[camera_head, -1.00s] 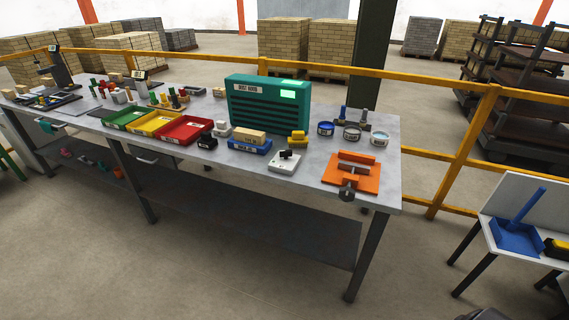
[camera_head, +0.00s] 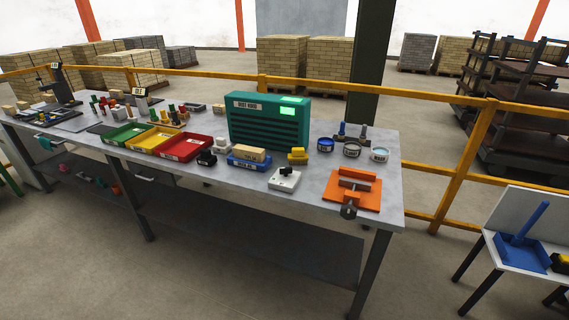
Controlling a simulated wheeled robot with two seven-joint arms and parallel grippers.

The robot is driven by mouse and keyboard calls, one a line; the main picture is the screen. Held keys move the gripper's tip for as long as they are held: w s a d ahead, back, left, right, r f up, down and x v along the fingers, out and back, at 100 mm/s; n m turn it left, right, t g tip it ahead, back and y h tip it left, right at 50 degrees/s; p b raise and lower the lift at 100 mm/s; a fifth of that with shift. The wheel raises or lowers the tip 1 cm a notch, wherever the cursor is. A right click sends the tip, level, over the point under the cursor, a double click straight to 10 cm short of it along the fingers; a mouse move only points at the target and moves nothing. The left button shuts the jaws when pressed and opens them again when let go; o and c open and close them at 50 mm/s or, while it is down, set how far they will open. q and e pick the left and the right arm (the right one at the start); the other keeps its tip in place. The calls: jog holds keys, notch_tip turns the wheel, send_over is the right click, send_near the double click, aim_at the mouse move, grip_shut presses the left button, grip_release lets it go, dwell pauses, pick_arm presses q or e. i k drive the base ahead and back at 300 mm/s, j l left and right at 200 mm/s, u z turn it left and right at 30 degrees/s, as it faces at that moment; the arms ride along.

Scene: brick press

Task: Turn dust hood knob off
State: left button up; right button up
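The dust hood (camera_head: 268,122) is a teal box with dark slats, a "DUST HOOD" label and a lit green panel (camera_head: 288,111) at its upper right. It stands on the grey workbench. A white box with a black knob (camera_head: 285,173) sits on the bench in front of the hood, near the front edge; the knob's exact setting is too small to read. Neither of my grippers is in view.
Left of the knob box are a blue tray (camera_head: 249,163) with a tan brick and green, yellow and red bins (camera_head: 187,150). An orange vise (camera_head: 352,190) is to its right. Small round tins (camera_head: 352,150) stand behind. A yellow rail (camera_head: 430,90) runs behind the bench.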

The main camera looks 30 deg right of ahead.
aim_at(286, 171)
jog(key=i+z, duration=0.65)
jog(key=z, duration=0.15)
jog(key=i+j+z, duration=0.2)
jog(key=i+z, duration=0.15)
